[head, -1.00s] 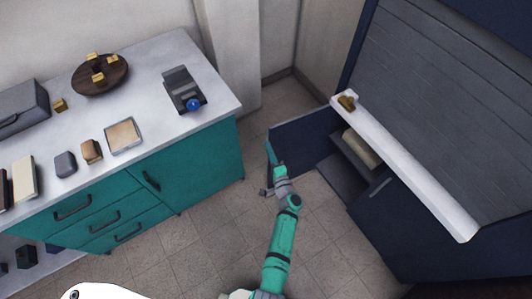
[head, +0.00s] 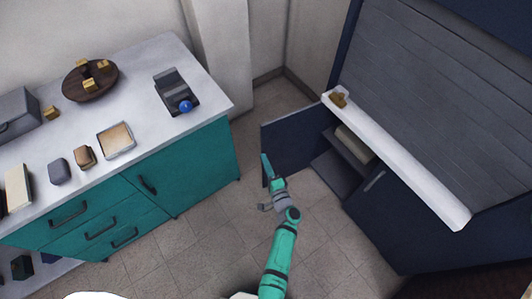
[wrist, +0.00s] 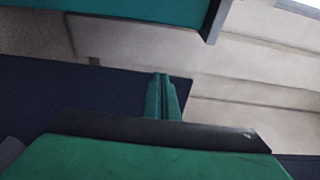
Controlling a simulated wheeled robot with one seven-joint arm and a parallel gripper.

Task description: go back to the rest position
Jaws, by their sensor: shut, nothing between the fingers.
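My gripper (head: 267,167) is at the end of my green arm, over the floor, in front of the open dark blue cabinet door (head: 292,140). In the wrist view my gripper (wrist: 163,88) shows its two green fingers close together, shut and empty. The dark door (wrist: 60,100) lies behind the fingers there. I cannot tell from these views whether the gripper touches the door.
On the left stands a teal cabinet (head: 190,165) with a pale worktop (head: 140,80) holding several small items. The dark blue cabinet (head: 400,215) on the right has a white ledge (head: 400,160). Tiled floor (head: 210,235) is free between them.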

